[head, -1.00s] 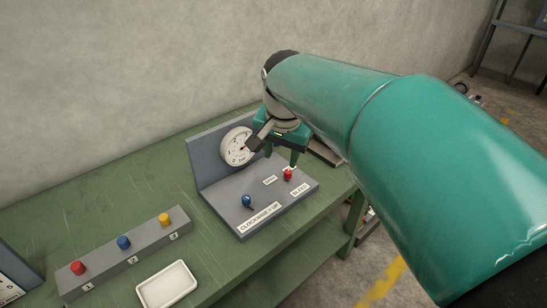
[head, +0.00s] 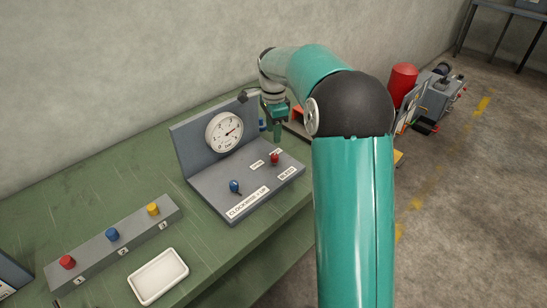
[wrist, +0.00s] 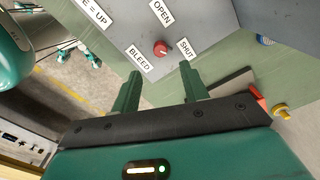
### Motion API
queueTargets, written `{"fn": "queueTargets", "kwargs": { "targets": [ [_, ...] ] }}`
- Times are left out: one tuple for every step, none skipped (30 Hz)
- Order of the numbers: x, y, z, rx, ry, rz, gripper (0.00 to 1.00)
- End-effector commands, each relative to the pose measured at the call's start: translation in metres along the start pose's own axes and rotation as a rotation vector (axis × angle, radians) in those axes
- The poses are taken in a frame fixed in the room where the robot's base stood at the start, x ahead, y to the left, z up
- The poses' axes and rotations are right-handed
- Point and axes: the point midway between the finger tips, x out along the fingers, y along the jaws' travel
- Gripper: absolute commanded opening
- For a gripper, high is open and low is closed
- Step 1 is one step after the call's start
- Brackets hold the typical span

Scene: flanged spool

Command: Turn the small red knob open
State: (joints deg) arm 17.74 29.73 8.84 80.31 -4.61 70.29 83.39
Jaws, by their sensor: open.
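The small red knob (head: 274,159) sits on the grey panel base (head: 225,190), towards its right end. In the wrist view the red knob (wrist: 160,48) lies ahead of and between my fingertips, with labels OPEN, SHUT and BLEED around it; its pointer direction is too small to tell. My gripper (wrist: 160,68) is open and empty, its two green fingers apart and not visibly touching the knob. In the head view my gripper (head: 277,136) hangs just behind the knob, its fingers partly hidden. A white gauge (head: 224,132) stands on the panel's upright plate.
A box with red, blue and yellow buttons (head: 112,234) and a white tray (head: 158,277) are at the front left of the green bench (head: 90,210). Other items lie behind the panel.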

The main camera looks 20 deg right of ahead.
Motion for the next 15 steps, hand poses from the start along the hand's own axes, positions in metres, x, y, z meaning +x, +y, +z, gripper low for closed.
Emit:
{"fn": "queueTargets", "kwargs": {
  "targets": [
    [0.011,0.001,0.000,0.000,-0.001,0.004,0.44],
    [0.017,0.001,-0.001,0.000,-0.001,0.005,0.44],
    [0.025,0.001,-0.001,0.000,0.000,0.005,0.44],
    [0.031,0.001,-0.001,-0.001,0.000,0.006,0.44],
    [0.036,0.001,-0.001,-0.001,0.000,0.004,0.44],
    [0.044,0.001,0.000,-0.002,-0.001,0.004,0.44],
    [0.051,0.001,0.000,-0.002,-0.001,0.004,0.44],
    [0.057,0.001,0.000,-0.001,-0.001,0.004,0.44],
    [0.065,0.001,0.000,-0.001,-0.001,0.004,0.44],
    [0.070,0.001,-0.001,-0.001,0.000,0.003,0.44],
    [0.076,0.001,-0.001,-0.001,0.000,0.004,0.44],
    [0.084,0.001,-0.001,-0.001,-0.001,0.004,0.44],
    [0.089,0.001,0.000,-0.002,-0.001,0.004,0.44],
    [0.093,0.001,0.000,-0.002,-0.001,0.003,0.44],
    [0.098,0.001,0.000,-0.002,-0.001,0.002,0.44]
  ]
}}
